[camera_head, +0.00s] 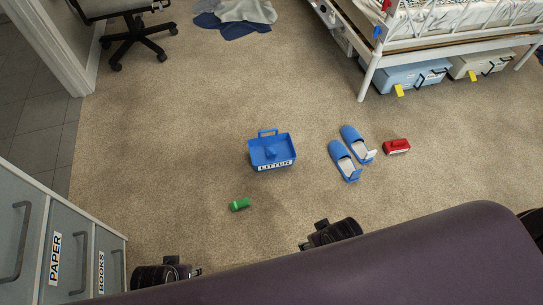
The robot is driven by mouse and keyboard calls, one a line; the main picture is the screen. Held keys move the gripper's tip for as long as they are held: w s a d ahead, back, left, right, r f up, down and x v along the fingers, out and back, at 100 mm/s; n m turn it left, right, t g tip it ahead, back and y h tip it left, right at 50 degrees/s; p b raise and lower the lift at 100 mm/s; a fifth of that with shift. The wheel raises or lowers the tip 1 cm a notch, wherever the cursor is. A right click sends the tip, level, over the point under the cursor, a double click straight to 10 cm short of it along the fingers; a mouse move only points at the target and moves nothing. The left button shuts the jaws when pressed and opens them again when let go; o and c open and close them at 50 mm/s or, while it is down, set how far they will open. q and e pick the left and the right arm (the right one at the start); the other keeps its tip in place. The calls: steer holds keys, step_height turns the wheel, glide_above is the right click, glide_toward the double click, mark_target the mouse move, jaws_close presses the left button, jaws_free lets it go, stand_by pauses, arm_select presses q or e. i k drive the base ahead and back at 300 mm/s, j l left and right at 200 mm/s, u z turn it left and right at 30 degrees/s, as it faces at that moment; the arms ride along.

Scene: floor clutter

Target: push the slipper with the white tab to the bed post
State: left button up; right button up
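Two blue slippers lie side by side on the carpet right of centre. The right slipper (353,136) has a white tab at its near end. The left slipper (338,153) has a tab that looks pale blue, though it is small. The white bed post (367,80) stands on the floor beyond them, up and slightly right. My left gripper (197,271) is at the lower left, far from the slippers. My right gripper (304,246) is below the slippers and apart from them. The fingers of both are too small and dark to read.
A red block-like object (397,146) lies just right of the slippers. A blue LITTER caddy (272,150) stands left of them, and a green object (240,204) lies nearer. Storage boxes (418,76) sit under the bed. Carpet between the slippers and post is clear.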

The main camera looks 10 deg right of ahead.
mark_target(351, 137)
steer(key=z, duration=1.35)
steer(key=i, duration=0.1)
